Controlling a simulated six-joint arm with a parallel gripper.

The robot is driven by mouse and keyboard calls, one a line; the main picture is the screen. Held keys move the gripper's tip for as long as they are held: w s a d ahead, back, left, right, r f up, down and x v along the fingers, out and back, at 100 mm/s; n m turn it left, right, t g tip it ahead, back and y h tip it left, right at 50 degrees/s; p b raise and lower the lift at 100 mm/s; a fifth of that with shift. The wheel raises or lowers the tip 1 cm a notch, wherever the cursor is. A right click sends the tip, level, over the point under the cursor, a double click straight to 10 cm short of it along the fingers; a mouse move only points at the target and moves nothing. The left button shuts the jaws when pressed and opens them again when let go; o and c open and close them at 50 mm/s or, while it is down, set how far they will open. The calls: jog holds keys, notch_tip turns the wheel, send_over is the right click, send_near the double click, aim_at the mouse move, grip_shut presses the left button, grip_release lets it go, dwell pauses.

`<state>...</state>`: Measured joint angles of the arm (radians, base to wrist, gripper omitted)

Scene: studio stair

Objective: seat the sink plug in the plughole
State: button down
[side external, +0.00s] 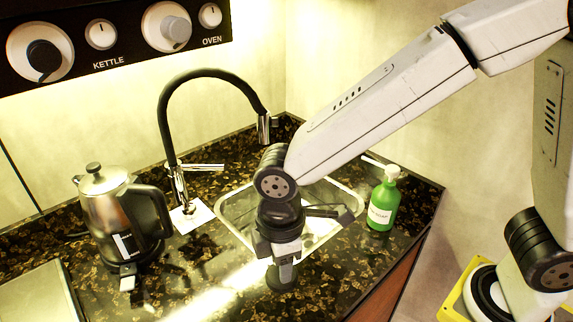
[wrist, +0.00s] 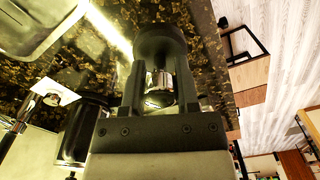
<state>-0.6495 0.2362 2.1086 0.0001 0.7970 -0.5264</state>
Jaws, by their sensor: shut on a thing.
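The sink plug is a black disc with a chrome knob, seen between my fingers in the wrist view (wrist: 160,42). In the side view the plug (side external: 281,280) is a dark disc below my gripper (side external: 285,262), at the counter in front of the sink. My gripper, also in the wrist view (wrist: 160,85), is shut on the chrome knob. I cannot tell whether the plug touches the counter. The steel sink (side external: 234,216) lies behind my gripper, partly covered by my arm; in the wrist view the sink (wrist: 60,45) is at the upper left. I cannot see the plughole.
A black hose tap (side external: 163,110) stands behind the sink. A steel kettle (side external: 108,205) is at the left and a green soap bottle (side external: 382,207) at the right of the sink. The dark speckled counter (side external: 195,285) is clear between kettle and plug.

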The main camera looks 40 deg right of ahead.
jog(key=w+d+f, duration=0.4)
jog(key=w, duration=0.3)
send_over(309, 245)
notch_tip(309, 245, down, 14)
jog(key=shift+f, duration=3.25)
jog(key=shift+f, duration=1.85)
jog(key=shift+f, duration=0.15)
jog(key=shift+c, duration=1.7)
grip_release()
